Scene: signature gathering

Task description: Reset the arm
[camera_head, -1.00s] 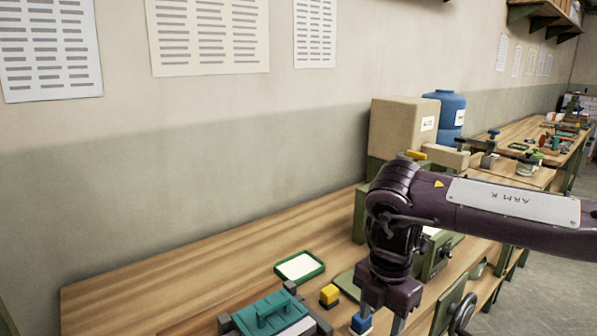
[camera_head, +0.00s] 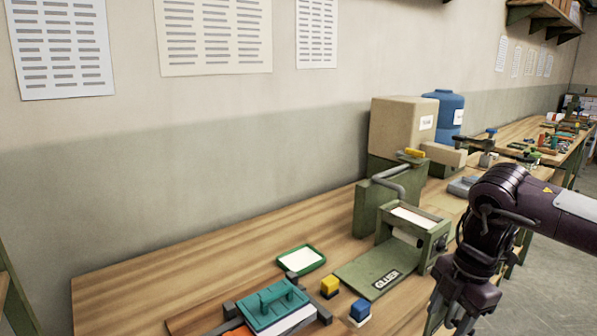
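My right arm comes in from the right edge. Its purple-black gripper (camera_head: 448,322) hangs fingers down at the bottom right, past the front of the bench. The fingers are spread apart with nothing visible between them; their tips are near or beyond the lower picture edge. A small block with a blue top and white base (camera_head: 360,313) stands on the bench to the left of the gripper, apart from it. My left gripper is not in view.
A green machine (camera_head: 368,277) with a sloping plate stands behind the blue block. A yellow-topped block (camera_head: 329,287), a green-rimmed tray (camera_head: 302,260) and a teal press (camera_head: 271,304) are to the left. A tan box (camera_head: 398,128) and blue drum (camera_head: 446,112) stand behind. The bench's left part is clear.

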